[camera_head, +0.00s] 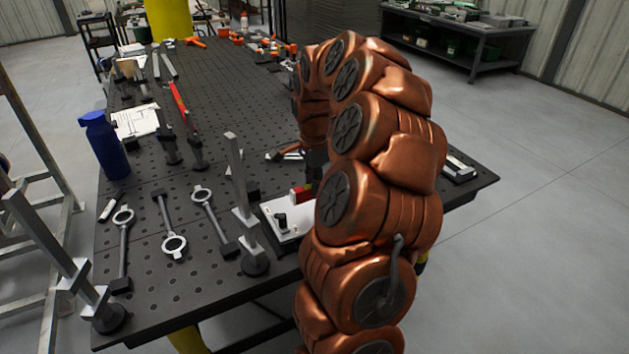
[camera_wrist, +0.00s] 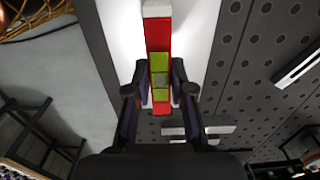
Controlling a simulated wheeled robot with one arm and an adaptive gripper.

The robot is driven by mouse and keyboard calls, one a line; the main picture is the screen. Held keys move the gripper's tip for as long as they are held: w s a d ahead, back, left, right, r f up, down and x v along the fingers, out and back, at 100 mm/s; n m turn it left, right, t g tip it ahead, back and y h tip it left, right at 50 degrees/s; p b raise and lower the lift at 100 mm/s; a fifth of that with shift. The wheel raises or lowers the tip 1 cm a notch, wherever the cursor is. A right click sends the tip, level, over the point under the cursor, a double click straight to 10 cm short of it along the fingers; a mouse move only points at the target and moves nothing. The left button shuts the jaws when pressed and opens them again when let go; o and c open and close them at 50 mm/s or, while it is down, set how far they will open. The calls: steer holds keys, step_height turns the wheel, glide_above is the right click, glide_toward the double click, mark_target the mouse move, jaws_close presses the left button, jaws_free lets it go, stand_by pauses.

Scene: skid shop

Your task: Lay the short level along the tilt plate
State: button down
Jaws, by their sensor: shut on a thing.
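The short level is red with yellow-green vials (camera_wrist: 160,97) and a pale end. My gripper (camera_wrist: 160,78) is shut on it, one finger on each side near its middle. In the head view, the level's red end (camera_head: 298,193) shows beside my arm, which hides the rest. The tilt plate (camera_head: 292,209) is a pale plate with dark knobs near the table's right front edge, partly behind my arm. In the wrist view a white surface, apparently the plate (camera_wrist: 197,35), lies under the level, roughly parallel to it. I cannot tell if they touch.
The dark perforated table (camera_head: 222,90) carries an upright pale post (camera_head: 238,170) close left of the plate. The table's middle has free room.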

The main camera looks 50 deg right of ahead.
steer(key=shift+a+f+b, duration=0.15)
steer(key=shift+f+b, duration=0.25)
steer(key=shift+b, duration=0.3)
steer(key=shift+b, duration=0.5)
stand_by(0.8)
steer(key=shift+f+b, duration=1.4)
stand_by(0.5)
steer(key=c, duration=0.7)
jaws_free()
steer(key=shift+r, duration=0.2)
steer(key=shift+r, duration=3.35)
